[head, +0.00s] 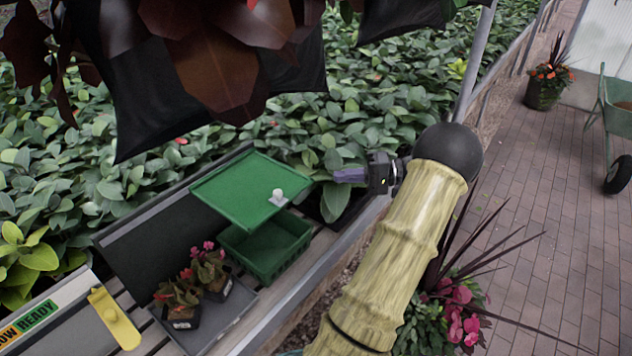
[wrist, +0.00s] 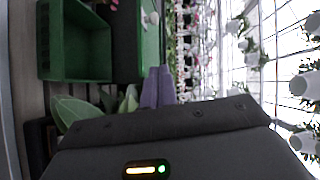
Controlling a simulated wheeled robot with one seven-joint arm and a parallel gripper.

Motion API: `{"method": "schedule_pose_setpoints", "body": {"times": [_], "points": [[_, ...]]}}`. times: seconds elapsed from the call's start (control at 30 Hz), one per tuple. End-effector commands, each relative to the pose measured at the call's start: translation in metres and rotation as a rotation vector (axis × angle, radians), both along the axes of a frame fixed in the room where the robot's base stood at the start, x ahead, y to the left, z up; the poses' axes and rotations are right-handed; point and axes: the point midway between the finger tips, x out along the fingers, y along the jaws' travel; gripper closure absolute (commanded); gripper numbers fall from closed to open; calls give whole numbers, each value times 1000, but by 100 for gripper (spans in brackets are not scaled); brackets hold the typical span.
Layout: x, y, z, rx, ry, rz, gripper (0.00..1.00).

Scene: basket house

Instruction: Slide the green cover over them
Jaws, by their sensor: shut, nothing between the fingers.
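The green cover (head: 238,187) is a flat panel with a small white knob (head: 278,197). It lies above and behind a green crate (head: 262,252), overlapping its back part in the head view; what bears it is unclear. In the wrist view the cover (wrist: 133,45) is beside the crate (wrist: 75,72). Two small potted pink-flowered plants (head: 183,299) (head: 212,268) stand in front of the crate, outside it. My gripper (head: 338,175) is shut and empty, just right of the cover. Its purple fingers (wrist: 158,78) show near the knob (wrist: 152,18), apart from it.
A yellow tool (head: 114,318) and a "ready" sign (head: 38,318) are at lower left. Dark red leaves hang overhead. Dense leafy plants lie behind; brick paving is right.

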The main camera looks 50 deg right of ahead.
Motion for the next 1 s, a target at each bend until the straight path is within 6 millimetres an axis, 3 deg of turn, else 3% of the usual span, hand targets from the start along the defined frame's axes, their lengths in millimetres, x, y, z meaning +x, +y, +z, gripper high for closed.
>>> {"method": "schedule_pose_setpoints", "body": {"times": [0.6, 0.8, 1.0], "points": [[77, 57, -9, 2, 1, 0, 100], [80, 83, -14, 3, 2, -3, 100], [81, 93, -17, -1, 0, -5, 100]]}}
